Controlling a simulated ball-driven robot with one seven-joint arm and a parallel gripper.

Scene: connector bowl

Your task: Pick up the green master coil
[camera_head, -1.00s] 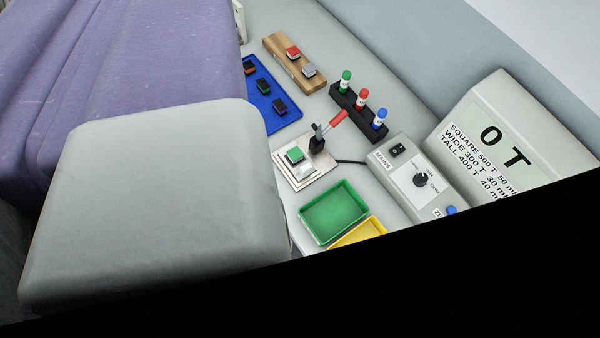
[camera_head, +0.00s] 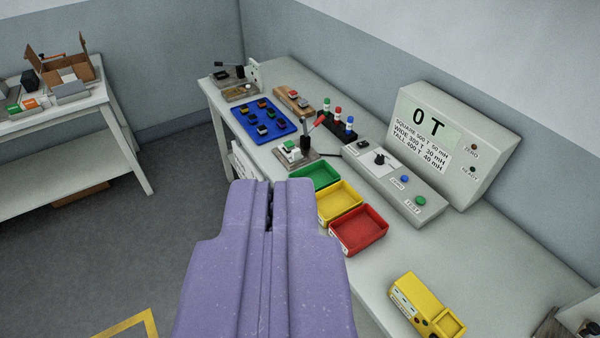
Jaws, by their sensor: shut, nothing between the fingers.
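Two green-topped pieces could be the green master coil, and I cannot tell which. One is a small upright piece (camera_head: 326,104) with a green cap, at the left end of a black rack (camera_head: 333,129) beside red-capped and blue-capped ones. The other is a small block with a green top (camera_head: 290,146), on the fixture with the lever (camera_head: 305,142). My purple gripper (camera_head: 269,192) is in the lower middle of the view, shut and empty. It is in front of the bench and apart from both pieces.
Green (camera_head: 322,183), yellow (camera_head: 341,203) and red (camera_head: 359,233) trays line the bench's near edge. A blue tray (camera_head: 247,119) with dark blocks lies farther back. The meter (camera_head: 477,130) stands at right, and a yellow device (camera_head: 418,300) nearer. Open floor lies left.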

